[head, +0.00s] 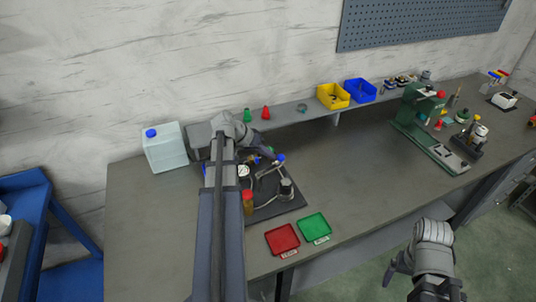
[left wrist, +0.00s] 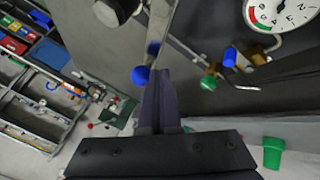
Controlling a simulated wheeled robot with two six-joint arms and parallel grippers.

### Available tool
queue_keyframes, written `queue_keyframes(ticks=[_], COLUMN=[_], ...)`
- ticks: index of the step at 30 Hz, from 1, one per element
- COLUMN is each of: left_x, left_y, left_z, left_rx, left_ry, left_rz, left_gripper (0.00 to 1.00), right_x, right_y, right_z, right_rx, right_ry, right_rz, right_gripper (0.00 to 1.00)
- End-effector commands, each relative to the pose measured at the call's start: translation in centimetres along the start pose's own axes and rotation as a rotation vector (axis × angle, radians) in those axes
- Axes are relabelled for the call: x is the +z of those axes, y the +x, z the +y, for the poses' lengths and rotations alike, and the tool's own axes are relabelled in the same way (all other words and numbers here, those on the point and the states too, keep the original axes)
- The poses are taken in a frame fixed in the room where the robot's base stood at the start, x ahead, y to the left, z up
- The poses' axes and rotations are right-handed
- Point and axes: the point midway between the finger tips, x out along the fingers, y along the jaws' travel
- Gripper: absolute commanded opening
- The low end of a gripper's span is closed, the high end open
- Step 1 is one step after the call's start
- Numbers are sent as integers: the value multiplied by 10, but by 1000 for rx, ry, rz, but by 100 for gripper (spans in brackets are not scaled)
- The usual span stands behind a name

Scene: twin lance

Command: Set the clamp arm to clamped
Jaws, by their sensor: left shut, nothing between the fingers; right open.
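The clamp arm appears to be the metal bar with a blue ball knob (left wrist: 140,76) in the left wrist view; the knob also shows in the head view (head: 281,158). It belongs to the fixture on a dark base plate (head: 288,204). My left gripper (head: 274,156) reaches over the fixture with its fingers shut and empty. Its fingertips (left wrist: 156,74) appear right beside the knob; I cannot tell whether they touch. My left arm hides part of the fixture. My right gripper (head: 398,272) is open, in front of the bench, away from the fixture.
A round gauge (left wrist: 284,10) and small blue and green knobs sit close to the fingers. A red-capped amber bottle (head: 248,204) stands by my left arm. A red tray (head: 282,239) and a green tray (head: 314,227) lie in front. The bench right of the plate is clear.

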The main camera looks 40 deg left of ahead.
Motion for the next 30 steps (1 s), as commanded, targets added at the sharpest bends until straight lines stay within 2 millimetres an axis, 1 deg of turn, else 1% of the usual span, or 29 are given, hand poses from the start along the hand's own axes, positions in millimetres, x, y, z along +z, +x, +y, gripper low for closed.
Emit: queue_keyframes(ticks=[7,9,15,17,21,24,30], left_x=[1,6,12,11,14,21,25], left_y=[6,7,10,11,12,11,11], left_z=[11,18,29,31,36,42,47], left_rx=[94,95,95,105,160,159,159], left_ry=[151,155,153,168,259,260,258], left_rz=[-88,-89,-88,-97,-150,-149,-148], left_gripper=[0,0,0,0,0,0,0], right_x=[0,0,0,0,0,0,0], right_y=[0,0,0,0,0,0,0], right_z=[0,0,0,0,0,0,0], right_rx=[0,0,0,0,0,0,0], right_ry=[0,0,0,0,0,0,0], right_rz=[0,0,0,0,0,0,0], right_gripper=[91,91,91,91,91,91,91])
